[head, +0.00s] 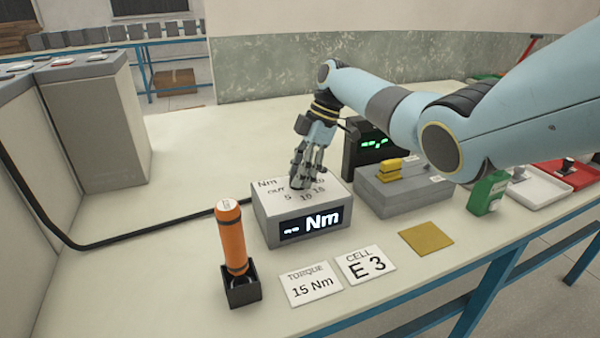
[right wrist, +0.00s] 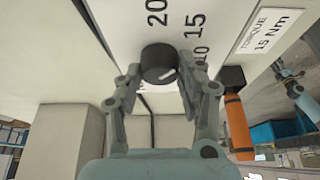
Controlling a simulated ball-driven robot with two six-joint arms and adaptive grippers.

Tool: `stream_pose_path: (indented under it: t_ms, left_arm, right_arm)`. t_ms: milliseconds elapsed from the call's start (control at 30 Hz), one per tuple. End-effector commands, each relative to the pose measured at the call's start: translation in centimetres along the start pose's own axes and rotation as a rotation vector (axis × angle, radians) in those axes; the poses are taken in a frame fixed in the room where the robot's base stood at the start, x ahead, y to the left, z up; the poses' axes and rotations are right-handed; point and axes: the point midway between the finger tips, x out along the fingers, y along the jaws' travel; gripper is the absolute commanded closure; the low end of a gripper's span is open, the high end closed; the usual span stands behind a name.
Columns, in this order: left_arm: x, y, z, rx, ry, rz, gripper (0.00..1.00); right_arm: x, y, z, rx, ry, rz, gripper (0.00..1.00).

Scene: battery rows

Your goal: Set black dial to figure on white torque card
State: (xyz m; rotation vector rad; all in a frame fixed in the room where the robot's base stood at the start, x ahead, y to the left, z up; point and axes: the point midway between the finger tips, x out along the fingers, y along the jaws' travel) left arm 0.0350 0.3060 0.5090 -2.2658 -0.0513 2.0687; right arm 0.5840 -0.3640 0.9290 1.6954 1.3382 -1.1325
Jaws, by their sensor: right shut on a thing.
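A grey box (head: 265,224) on the bench carries a dial face with printed figures; its front display (head: 312,224) reads "-- Nm". My right gripper (head: 298,183) is over the box top, its fingers shut on the black dial (right wrist: 158,62). The dial's white mark points to the lower right in the right wrist view, away from 20 and 15; 10 is partly hidden by a finger. The white torque card (head: 311,284) reads "TORQUE 15 Nm". What seems to be my left gripper (right wrist: 286,72) is small at the right wrist view's right edge.
An orange torque tool (head: 233,240) stands in a black holder (head: 241,290) left of the cards. A white card (head: 366,264) reads "CELL E 3". A black cable runs behind the tool.

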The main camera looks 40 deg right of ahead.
Motion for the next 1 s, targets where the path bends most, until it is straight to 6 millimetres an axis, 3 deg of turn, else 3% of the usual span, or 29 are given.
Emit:
stream_pose_path:
  t_ms: [133,167,333,667,767,1000]
  left_arm:
    - [0.0,0.0,0.0,0.000,0.000,0.000,0.60]
    - [0.0,0.0,0.0,0.000,0.000,0.000,0.60]
    - [0.0,0.0,0.0,0.000,0.000,0.000,0.60]
    - [0.0,0.0,0.1,0.000,-0.001,0.000,0.60]
    - [0.0,0.0,0.1,0.000,0.000,0.000,0.60]
    - [0.0,0.0,0.0,0.000,0.000,0.000,0.60]
  right_arm:
    - [0.0,0.0,0.0,0.001,-0.001,0.001,0.95]
    - [0.0,0.0,0.0,0.001,-0.001,0.001,0.61]
    - [0.0,0.0,0.0,0.001,-0.001,0.001,0.40]
    - [-0.4,0.0,0.0,0.001,-0.001,0.001,0.40]
    - [-1.7,0.1,0.1,0.001,-0.001,0.005,0.40]
    - [-7.0,0.1,0.1,0.001,-0.003,0.005,0.40]
